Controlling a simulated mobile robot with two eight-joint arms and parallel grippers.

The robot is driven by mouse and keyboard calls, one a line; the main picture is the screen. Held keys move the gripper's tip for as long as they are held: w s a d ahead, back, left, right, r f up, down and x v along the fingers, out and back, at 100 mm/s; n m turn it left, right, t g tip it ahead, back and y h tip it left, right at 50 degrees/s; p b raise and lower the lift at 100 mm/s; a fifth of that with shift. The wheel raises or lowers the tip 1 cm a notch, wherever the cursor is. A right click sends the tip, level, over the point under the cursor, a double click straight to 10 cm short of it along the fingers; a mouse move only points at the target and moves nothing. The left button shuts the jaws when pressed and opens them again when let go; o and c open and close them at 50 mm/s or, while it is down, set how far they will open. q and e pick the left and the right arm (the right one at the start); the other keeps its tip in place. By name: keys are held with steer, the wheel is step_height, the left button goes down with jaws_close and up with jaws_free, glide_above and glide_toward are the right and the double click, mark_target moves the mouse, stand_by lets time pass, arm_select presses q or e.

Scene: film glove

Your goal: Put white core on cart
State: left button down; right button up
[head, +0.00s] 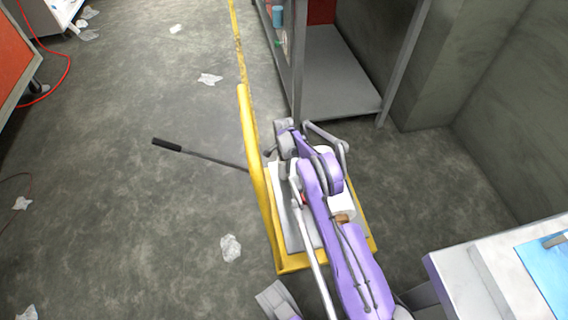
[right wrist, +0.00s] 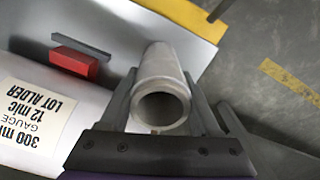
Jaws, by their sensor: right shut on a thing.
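The white core (right wrist: 163,98), a hollow pale tube, is between the fingers of my right gripper (right wrist: 161,80) in the right wrist view. The gripper is shut on it, with the tube's open end facing the camera. The cart has a yellow frame (head: 257,190) and a grey deck (right wrist: 128,25). The core is over or on the deck; I cannot tell whether it touches. In the head view my right arm covers much of the cart and hides the fingertips. My left gripper is not in view.
A labelled white roll (right wrist: 45,115) and a red block (right wrist: 72,62) are on the deck near the core. A black-gripped handle (head: 185,152) sticks out left of the cart. A shelf unit (head: 335,80) stands behind. A white table (head: 470,285) is at right. Scraps litter the floor.

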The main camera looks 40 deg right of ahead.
steer(key=shift+f, duration=0.2)
steer(key=o, duration=1.4)
steer(key=shift+c, duration=0.2)
step_height(320, 180, up, 13)
steer(key=p, duration=0.2)
steer(key=shift+f+p, duration=0.15)
steer(key=shift+p, duration=0.2)
